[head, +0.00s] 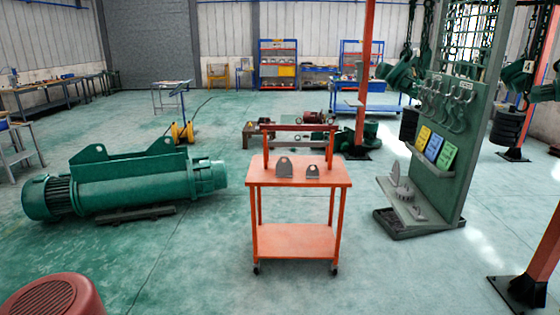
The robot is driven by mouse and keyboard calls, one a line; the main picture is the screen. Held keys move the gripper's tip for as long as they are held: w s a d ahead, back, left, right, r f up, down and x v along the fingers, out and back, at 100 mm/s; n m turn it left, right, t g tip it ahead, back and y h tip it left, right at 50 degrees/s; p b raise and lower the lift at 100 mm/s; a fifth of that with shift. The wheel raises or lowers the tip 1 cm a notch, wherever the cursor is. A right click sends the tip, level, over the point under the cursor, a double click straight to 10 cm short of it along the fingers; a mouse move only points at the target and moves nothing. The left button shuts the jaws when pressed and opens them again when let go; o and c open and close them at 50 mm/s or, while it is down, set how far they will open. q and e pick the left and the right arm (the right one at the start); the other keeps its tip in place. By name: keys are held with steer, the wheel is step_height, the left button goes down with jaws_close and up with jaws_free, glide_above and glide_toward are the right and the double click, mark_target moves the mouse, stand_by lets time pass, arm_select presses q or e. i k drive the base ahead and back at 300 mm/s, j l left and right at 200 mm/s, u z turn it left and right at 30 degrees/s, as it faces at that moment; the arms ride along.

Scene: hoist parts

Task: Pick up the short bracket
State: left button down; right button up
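Two grey metal brackets stand on the top of an orange cart (263,178) in the middle of the head view. The shorter bracket (312,171) is on the right. The taller bracket (284,167) is on the left, with a gap between them. Both look upright, with rounded tops. Neither of my grippers shows in the head view, and nothing touches the brackets.
A large green hoist (140,187) lies on the floor left of the cart. A green display board (440,150) with hooks and chains stands to the right. A red round object (55,297) is at the near left. The floor in front of the cart is clear.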

mark_target(310, 174)
steer(key=i, duration=1.65)
steer(key=i+u, duration=0.1)
steer(key=i, duration=0.5)
steer(key=i+l+u, duration=0.1)
steer(key=i, duration=0.5)
steer(key=i+l+u, duration=0.1)
steer(key=i, duration=0.45)
